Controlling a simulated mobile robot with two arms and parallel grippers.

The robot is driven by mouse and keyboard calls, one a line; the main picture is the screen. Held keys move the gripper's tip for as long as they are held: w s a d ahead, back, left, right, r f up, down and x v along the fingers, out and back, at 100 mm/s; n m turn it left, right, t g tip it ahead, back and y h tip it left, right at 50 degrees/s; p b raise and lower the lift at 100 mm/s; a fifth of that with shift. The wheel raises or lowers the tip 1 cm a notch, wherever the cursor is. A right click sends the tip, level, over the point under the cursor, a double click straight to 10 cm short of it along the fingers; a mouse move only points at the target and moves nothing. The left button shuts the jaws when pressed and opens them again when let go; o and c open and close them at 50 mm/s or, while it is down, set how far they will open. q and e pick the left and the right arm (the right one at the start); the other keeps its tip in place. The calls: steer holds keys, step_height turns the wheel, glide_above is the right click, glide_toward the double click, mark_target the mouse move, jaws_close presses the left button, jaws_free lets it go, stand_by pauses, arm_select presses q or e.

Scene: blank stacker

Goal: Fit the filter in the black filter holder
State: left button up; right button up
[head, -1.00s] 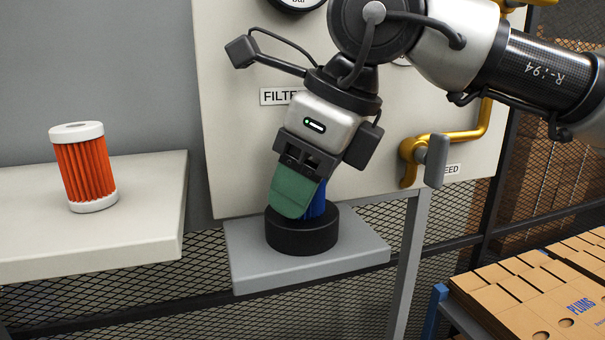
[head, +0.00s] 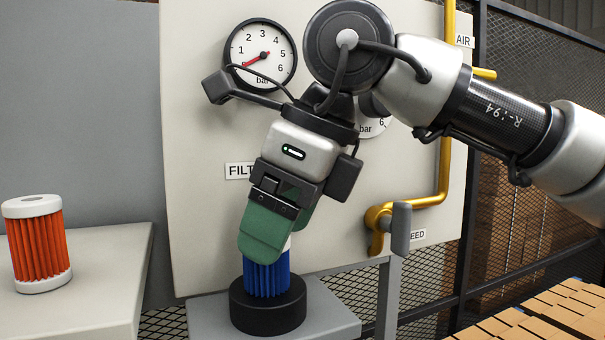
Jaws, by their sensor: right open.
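A blue pleated filter (head: 266,277) with a white top stands upright in the round black filter holder (head: 268,308). The holder sits on a grey shelf (head: 335,318) below the panel. My right gripper (head: 270,240) with green fingers is open, just above the filter and overlapping its white top in the head view. Whether the fingers touch the filter I cannot tell. An orange pleated filter (head: 39,248) with white end caps stands upright on the pale ledge at the left, apart from the gripper. My left gripper is not in view.
The pale ledge (head: 105,270) has free room right of the orange filter. A pressure gauge (head: 262,55) and yellow pipe (head: 444,150) with a grey valve handle (head: 401,228) are on the panel. Cardboard boxes (head: 555,315) lie at lower right.

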steer(key=v, duration=0.8)
steer(key=shift+b, duration=0.45)
